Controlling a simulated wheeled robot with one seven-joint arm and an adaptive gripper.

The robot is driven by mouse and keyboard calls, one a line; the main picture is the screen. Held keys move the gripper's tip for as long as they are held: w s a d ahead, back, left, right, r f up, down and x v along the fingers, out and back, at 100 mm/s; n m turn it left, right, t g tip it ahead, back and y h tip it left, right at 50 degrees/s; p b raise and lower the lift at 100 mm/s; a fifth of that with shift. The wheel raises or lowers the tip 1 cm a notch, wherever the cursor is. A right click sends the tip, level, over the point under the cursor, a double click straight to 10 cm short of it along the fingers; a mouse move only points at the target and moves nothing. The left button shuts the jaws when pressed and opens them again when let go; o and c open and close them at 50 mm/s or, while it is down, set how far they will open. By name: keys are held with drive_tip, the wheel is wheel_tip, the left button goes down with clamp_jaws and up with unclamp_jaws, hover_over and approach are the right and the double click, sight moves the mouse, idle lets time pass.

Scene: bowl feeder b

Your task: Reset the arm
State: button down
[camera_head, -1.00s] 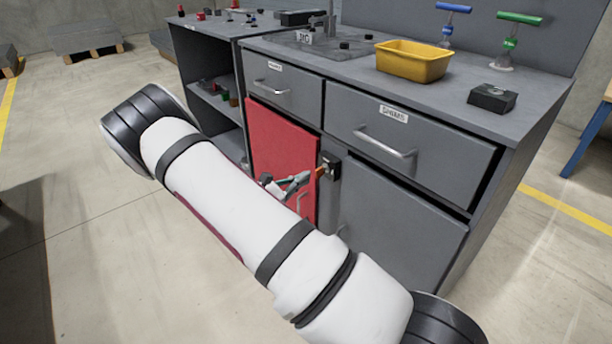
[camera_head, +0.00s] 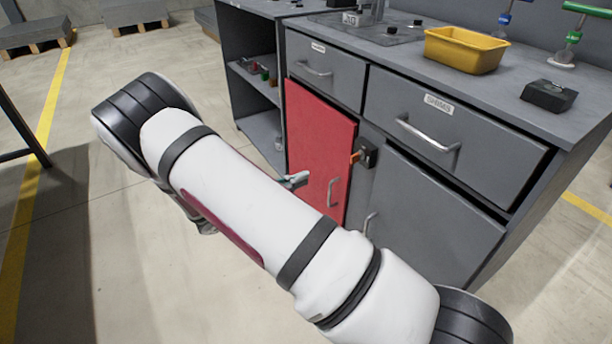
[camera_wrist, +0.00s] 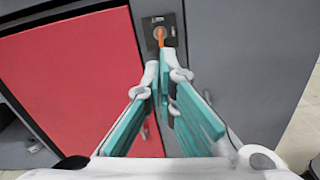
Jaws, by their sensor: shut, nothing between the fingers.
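My gripper (camera_wrist: 164,70) is shut and empty in the wrist view, its two teal-padded fingers meeting at the tips. In the wrist view the tips overlap the dark lock plate (camera_wrist: 160,30) with an orange key or lever in it. In the head view, part of my gripper (camera_head: 296,179) shows behind my white arm, left of the red door's handle, apart from the lock block (camera_head: 367,153). The red door (camera_head: 314,140) of the grey cabinet looks closed. Most of my gripper is hidden by my arm in the head view.
The grey workbench (camera_head: 480,60) carries a yellow bin (camera_head: 465,48) and a black box (camera_head: 549,94). Two closed drawers with handles are above the doors. An open shelf unit (camera_head: 250,45) stands to the left. The floor (camera_head: 70,220) at the left is largely clear.

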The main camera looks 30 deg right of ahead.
drive_tip(key=s+r+m+g+y, duration=0.5)
drive_tip(key=s+r+m+y, duration=0.55)
drive_tip(key=s+r, duration=0.75)
drive_tip(key=s+a+r+m+t+y, duration=0.2)
drive_tip(key=s+a+m+y, duration=0.15)
drive_tip(key=s+a, duration=0.45)
drive_tip(key=s+a+r+m+t+y, duration=0.2)
drive_tip(key=s+a+m+t+y, duration=0.15)
drive_tip(key=s, duration=0.85)
wheel_tip(320, 180, up, 30)
drive_tip(key=d+t+p, duration=0.1)
drive_tip(key=t+p, duration=0.2)
drive_tip(key=p, duration=2.5)
drive_tip(key=shift+w+r+n+p, duration=0.2)
drive_tip(key=shift+w+n+p, duration=0.1)
drive_tip(key=shift+n, duration=0.15)
drive_tip(key=shift+d+y, duration=0.15)
drive_tip(key=shift+y, duration=0.1)
